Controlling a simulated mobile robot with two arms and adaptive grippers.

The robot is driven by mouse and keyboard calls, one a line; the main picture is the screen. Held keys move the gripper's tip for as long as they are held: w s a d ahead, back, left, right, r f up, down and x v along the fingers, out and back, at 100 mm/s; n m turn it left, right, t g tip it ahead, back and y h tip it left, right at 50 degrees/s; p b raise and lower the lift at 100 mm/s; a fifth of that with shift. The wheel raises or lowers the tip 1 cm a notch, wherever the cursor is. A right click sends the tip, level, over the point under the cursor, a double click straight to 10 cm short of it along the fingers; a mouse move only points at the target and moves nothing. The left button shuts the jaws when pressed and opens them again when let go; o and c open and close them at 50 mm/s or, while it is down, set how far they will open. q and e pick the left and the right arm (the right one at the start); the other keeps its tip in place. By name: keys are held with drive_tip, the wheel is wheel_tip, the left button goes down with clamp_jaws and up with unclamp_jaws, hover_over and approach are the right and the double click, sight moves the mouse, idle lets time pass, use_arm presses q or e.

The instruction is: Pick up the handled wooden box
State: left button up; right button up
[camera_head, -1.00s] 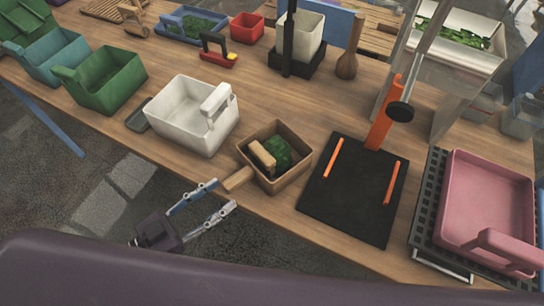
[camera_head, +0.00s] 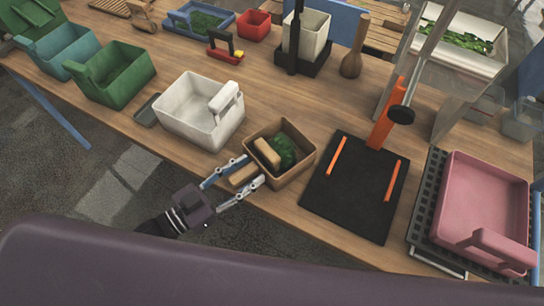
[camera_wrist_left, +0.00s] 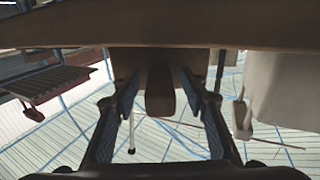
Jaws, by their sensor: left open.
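The handled wooden box (camera_head: 297,176) is a small open brown box near the table's front edge. In the left wrist view the handle (camera_wrist_left: 160,92) shows between the two open fingers (camera_wrist_left: 160,105), with a gap on both sides. My right gripper is not in view.
A white handled box (camera_head: 190,118) stands close by on the left. A black mat (camera_head: 350,195) with orange strips lies to the right. A pink handled tray (camera_head: 485,200) is at the far right. Green (camera_head: 125,75) and teal (camera_head: 65,60) boxes stand further left.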

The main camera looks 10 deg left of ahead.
use_arm(q)
drive_tip(key=shift+c, duration=0.7)
clamp_jaws()
drive_tip(key=shift+r, duration=0.1)
